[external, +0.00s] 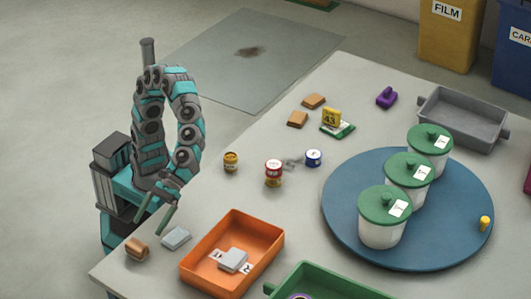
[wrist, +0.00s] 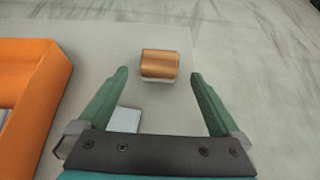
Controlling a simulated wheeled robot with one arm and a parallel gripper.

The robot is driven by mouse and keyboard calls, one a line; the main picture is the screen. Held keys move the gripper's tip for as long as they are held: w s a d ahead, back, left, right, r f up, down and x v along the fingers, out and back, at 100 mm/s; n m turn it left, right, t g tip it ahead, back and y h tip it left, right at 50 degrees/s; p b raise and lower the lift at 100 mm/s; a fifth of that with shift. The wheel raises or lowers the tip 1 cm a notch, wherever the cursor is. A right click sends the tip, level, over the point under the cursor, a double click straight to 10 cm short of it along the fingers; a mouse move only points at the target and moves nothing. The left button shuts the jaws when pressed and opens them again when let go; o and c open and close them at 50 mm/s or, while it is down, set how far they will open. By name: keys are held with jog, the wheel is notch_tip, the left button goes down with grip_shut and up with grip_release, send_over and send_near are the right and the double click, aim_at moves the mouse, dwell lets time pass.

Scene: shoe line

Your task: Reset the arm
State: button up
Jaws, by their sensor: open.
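My arm stands at the left of the table in the external view, folded up and over with its wrist bent down. My gripper (external: 153,219) hangs above the table's left corner, its green fingers apart and empty. In the wrist view my gripper (wrist: 158,75) is open. A brown and white block (wrist: 160,65) lies beyond the fingertips, not held; it also shows in the external view (external: 136,249). A pale grey-blue block (external: 176,238) lies just right of the gripper and is partly hidden in the wrist view (wrist: 128,121).
An orange tray (external: 199,277) with a light block in it stands close to the right of the gripper. Small tins (external: 273,170) stand further back. A blue round turntable (external: 336,203) bears green-lidded tubs (external: 382,233). A grey tray (external: 460,127) is at the back right.

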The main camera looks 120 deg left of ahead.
jog(key=s+a+m+y, duration=0.1)
jog(key=a+m, duration=0.1)
jog(key=a, duration=0.2)
jog(key=s+a+f+m+y+p, duration=0.1)
jog(key=s+a, duration=0.1)
jog(key=a, duration=0.1)
jog(key=s+a+f+m+y+p, duration=0.1)
jog(key=a+m, duration=0.1)
jog(key=a, duration=0.2)
jog(key=shift+s+a+m, duration=0.3)
jog(key=shift+s, duration=0.05)
jog(key=s+a+f+m+y, duration=0.2)
jog(key=s+a, duration=0.4)
jog(key=a, duration=0.3)
jog(key=s+a+f+m+g+y+p, duration=0.1)
jog(key=s+a+f+m+y, duration=0.2)
jog(key=a, duration=0.7)
jog(key=s+a+f+m+y+p, duration=0.1)
jog(key=s+a+f+m+y, duration=0.1)
jog(key=s+a+m, duration=0.4)
jog(key=s+a+y, duration=0.1)
jog(key=s+a, duration=0.2)
jog(key=shift+a+f+m+y, duration=0.25)
jog(key=shift+f+m+y, duration=0.05)
jog(key=shift+f+y, duration=0.1)
